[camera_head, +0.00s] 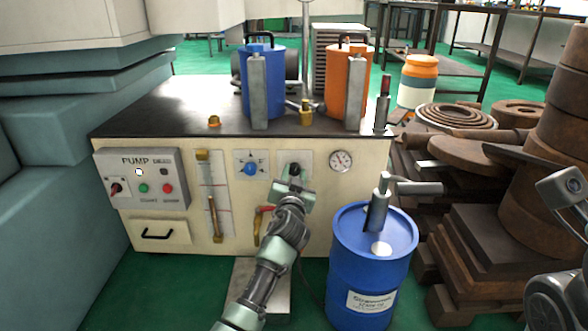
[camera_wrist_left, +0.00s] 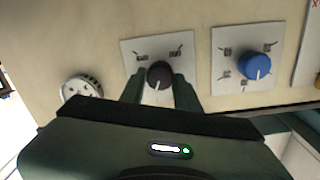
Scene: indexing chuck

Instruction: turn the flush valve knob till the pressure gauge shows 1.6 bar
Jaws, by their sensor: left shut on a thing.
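A black knob (camera_head: 295,168) sits on a pale square plate on the front of the pump cabinet. My left gripper (camera_head: 293,180) is shut on this knob. In the left wrist view the black knob (camera_wrist_left: 159,74) stands between the two fingers of the left gripper (camera_wrist_left: 160,82). Its white pointer line shows, but the plate's labels are too small to read. The round pressure gauge (camera_head: 340,160) is right of the knob; its reading is too small to tell. It shows at a steep slant in the left wrist view (camera_wrist_left: 81,87).
A blue knob (camera_head: 250,169) is on the plate left of the black one. A red-handled valve (camera_head: 265,210) is just below. A blue drum (camera_head: 368,270) with a hand pump stands in front at the right. Rusty metal stock (camera_head: 490,235) fills the right side.

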